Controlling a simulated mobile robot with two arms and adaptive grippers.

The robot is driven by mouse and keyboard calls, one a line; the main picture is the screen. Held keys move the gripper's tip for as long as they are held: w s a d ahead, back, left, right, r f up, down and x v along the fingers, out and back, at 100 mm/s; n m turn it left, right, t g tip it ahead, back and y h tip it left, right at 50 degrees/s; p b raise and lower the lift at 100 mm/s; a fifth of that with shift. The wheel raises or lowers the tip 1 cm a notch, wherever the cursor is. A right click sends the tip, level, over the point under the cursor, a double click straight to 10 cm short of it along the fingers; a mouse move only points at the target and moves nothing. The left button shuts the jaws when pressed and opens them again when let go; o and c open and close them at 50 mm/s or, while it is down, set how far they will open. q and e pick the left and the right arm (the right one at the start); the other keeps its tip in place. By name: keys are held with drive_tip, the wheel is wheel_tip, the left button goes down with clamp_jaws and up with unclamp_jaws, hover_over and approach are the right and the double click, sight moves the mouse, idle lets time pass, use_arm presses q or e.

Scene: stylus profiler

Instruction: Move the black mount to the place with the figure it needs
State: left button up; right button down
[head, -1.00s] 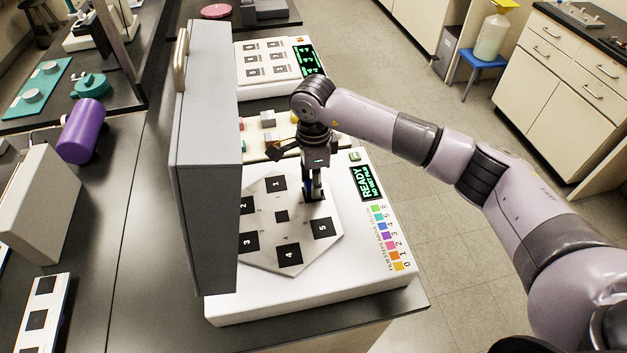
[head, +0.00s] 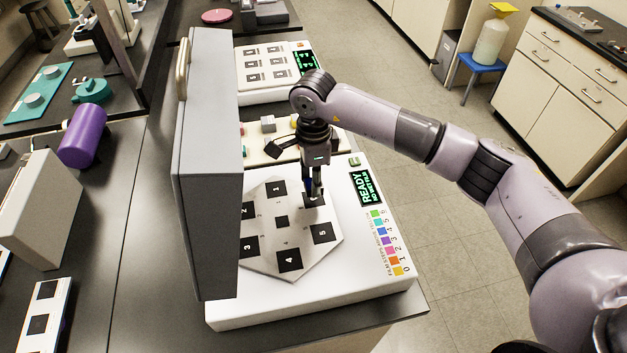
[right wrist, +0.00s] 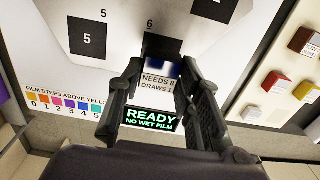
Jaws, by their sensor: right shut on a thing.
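My right gripper (head: 315,188) is over the black pad marked 6 (right wrist: 160,45) on the pale polygonal stage. I take this piece for the black mount. The fingers hide most of it, and I cannot tell whether it touches the pad. The stage (head: 265,225) bears several numbered black pads; 5 (right wrist: 87,38) shows beside 6. My left gripper is not in view.
The white profiler base carries a green display (head: 367,188) reading "READY, NO WET FILM" and a coloured film-step scale (head: 387,240). A tall grey housing (head: 205,160) stands left of the stage. A tray of coloured blocks (right wrist: 285,75) and another instrument (head: 270,90) lie behind.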

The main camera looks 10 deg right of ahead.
drive_tip(key=shift+r, duration=0.15)
idle(0.3)
drive_tip(key=shift+r+p, duration=0.9)
drive_tip(key=shift+r, duration=1.5)
